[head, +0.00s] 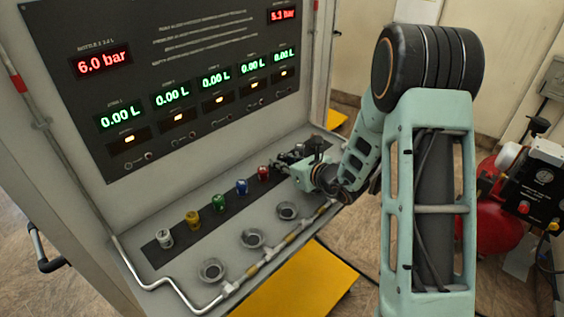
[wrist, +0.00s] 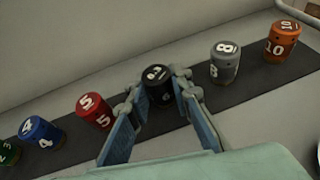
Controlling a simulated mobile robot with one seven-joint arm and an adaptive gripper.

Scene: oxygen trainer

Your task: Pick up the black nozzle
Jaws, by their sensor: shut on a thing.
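The black nozzle (wrist: 158,84) is a small dark cylinder with a white number on its top, partly hidden by the fingers. It is upright in the row on the dark strip. My gripper (wrist: 160,100) is shut on it, with one finger on each side. In the head view my gripper (head: 298,166) is at the far right part of the strip, and the black nozzle cannot be clearly made out there.
A red nozzle (wrist: 93,110) stands close on the left and a grey one (wrist: 224,62) on the right. Blue (wrist: 40,131) and orange (wrist: 284,42) nozzles stand farther out. A display panel (head: 190,80) rises behind the strip. Round metal cups (head: 251,238) sit in front.

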